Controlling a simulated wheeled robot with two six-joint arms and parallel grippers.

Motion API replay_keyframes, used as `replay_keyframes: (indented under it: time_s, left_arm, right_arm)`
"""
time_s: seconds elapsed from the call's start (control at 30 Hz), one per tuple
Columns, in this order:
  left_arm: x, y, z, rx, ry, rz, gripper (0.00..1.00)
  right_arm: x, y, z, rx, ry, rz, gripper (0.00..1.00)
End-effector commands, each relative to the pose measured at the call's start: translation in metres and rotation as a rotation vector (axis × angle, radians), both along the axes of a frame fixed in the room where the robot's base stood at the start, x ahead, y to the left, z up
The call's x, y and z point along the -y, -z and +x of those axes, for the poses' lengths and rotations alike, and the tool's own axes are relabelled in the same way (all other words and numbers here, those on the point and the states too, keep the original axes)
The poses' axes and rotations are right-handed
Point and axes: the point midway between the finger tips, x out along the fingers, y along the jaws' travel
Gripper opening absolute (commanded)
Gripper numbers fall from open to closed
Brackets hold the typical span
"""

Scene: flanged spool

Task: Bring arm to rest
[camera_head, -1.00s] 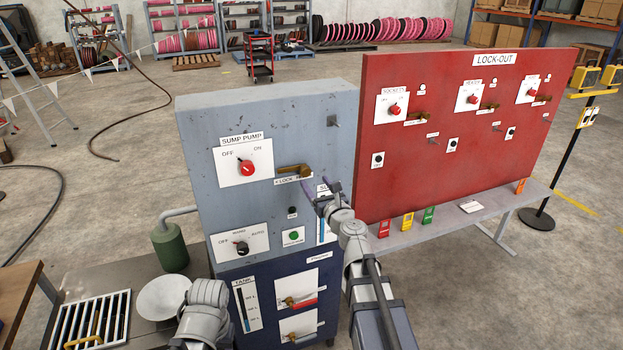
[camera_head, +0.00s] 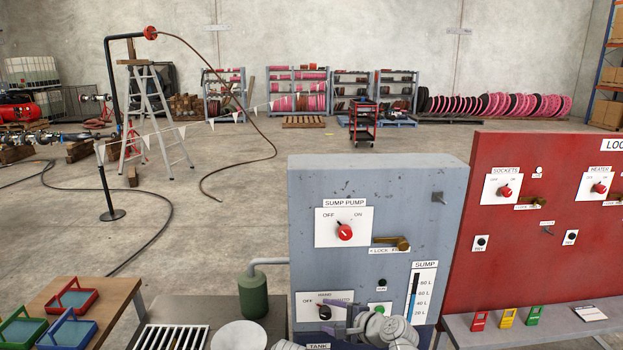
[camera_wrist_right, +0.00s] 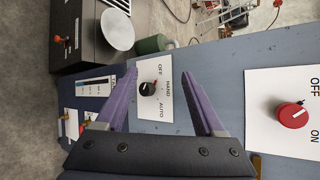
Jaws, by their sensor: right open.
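My right gripper (camera_head: 343,322) is open and empty in front of the lower part of the grey panel (camera_head: 305,215). In the right wrist view its purple fingers (camera_wrist_right: 158,73) stand spread on either side of the black selector knob (camera_wrist_right: 149,88) marked OFF, HAND and AUTO. I cannot tell whether they touch the panel. The black knob is partly visible behind the fingers in the head view (camera_head: 325,313). The red SUMP PUMP knob (camera_head: 344,232) and the brass lock handle (camera_head: 392,242) are above the gripper. My left gripper is out of view.
The red LOCK-OUT board (camera_head: 560,240) stands at the right, with red, yellow and green tags (camera_head: 507,317) on the shelf below. Coloured trays (camera_head: 70,300) sit on a wooden table.

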Motion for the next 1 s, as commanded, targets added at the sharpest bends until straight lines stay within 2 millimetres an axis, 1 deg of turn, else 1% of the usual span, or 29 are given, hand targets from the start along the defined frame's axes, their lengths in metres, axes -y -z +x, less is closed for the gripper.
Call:
replay_keyframes:
  time_s: [0.03, 0.07, 0.1, 0.17, 0.2, 0.3, 0.4, 0.5, 0.6, 0.73, 1.0]
  left_arm:
    - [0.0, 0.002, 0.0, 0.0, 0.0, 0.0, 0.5]
    - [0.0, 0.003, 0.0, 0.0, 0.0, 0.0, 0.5]
    - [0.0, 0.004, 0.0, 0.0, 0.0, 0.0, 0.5]
    - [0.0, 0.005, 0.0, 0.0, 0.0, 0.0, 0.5]
    - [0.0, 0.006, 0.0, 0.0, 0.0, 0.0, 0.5]
    - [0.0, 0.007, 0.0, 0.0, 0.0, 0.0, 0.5]
    - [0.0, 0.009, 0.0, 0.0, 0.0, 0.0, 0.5]
    - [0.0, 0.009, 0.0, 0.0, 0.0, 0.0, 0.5]
    - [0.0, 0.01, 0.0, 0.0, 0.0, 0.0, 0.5]
    - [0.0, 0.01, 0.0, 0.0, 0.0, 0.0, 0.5]
    - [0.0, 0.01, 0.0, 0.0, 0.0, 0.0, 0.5]
  right_arm:
    - [-0.022, 0.022, -0.024, 0.0, -0.146, -0.156, 0.7]
    - [-0.032, 0.036, -0.038, 0.0, -0.242, -0.258, 0.7]
    - [-0.042, 0.054, -0.059, 0.0, -0.376, -0.395, 0.7]
    - [-0.049, 0.079, -0.09, -0.005, -0.58, -0.589, 0.7]
    - [-0.049, 0.093, -0.109, -0.012, -0.71, -0.706, 0.7]
    - [-0.038, 0.117, -0.15, -0.04, -1.005, -0.949, 0.7]
    - [-0.022, 0.127, -0.18, -0.08, -1.238, -1.119, 0.7]
    - [-0.007, 0.13, -0.198, -0.12, -1.397, -1.224, 0.7]
    - [0.001, 0.129, -0.207, -0.148, -1.486, -1.278, 0.7]
    - [0.005, 0.129, -0.21, -0.16, -1.521, -1.298, 0.7]
    - [0.005, 0.129, -0.209, -0.159, -1.518, -1.297, 0.7]
